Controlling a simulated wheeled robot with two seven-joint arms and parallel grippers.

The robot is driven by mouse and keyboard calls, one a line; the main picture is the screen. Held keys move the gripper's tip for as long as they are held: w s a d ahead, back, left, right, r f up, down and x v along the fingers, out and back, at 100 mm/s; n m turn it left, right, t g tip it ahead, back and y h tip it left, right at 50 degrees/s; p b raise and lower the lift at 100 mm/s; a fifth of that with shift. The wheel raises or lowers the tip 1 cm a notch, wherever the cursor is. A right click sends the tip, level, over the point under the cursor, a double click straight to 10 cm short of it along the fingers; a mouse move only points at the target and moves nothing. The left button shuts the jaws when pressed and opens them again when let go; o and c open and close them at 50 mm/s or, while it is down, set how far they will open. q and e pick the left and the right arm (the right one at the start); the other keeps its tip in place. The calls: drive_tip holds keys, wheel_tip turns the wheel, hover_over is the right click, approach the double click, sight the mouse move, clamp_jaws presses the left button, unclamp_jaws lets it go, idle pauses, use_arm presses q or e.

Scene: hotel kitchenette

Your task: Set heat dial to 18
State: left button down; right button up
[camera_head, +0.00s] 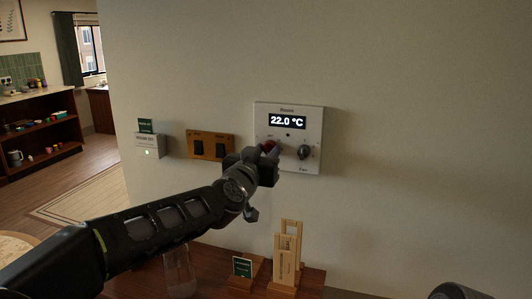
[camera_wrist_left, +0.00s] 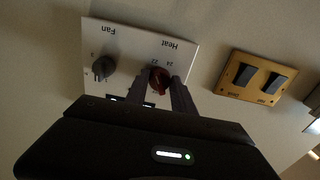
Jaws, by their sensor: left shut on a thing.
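A white wall thermostat panel (camera_head: 313,118) has a display (camera_head: 287,122) reading 22.0 °C. Its red heat dial (camera_head: 268,146) is at the lower left, mostly covered by my left gripper (camera_head: 271,155). In the left wrist view the panel (camera_wrist_left: 125,40) appears upside down, and the red heat dial (camera_wrist_left: 160,78) sits between the two fingers of my left gripper (camera_wrist_left: 161,84), which is shut on it. Printed numbers 22 and 24 show near the dial. The dark fan dial (camera_head: 304,152) is to its right, clear of the fingers.
A wooden plate with two dark switches (camera_head: 211,146) is left of the panel, then a white card holder (camera_head: 149,146). Below, a wooden counter holds a wooden stand (camera_head: 288,255), a small green sign (camera_head: 242,267) and a glass (camera_head: 179,272). The wall to the right is bare.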

use_arm(q)
drive_tip(key=shift+n, duration=0.3)
drive_tip(key=n+b, duration=0.1)
drive_tip(key=n, duration=0.3)
drive_tip(key=n+b, duration=0.1)
drive_tip(key=n, duration=0.4)
drive_tip(key=n+b, duration=0.1)
drive_tip(key=n, duration=0.4)
drive_tip(key=n+b, duration=0.1)
drive_tip(key=n, duration=0.4)
idle(0.4)
drive_tip(key=c, duration=1.1)
unclamp_jaws()
drive_tip(key=shift+r, duration=0.1)
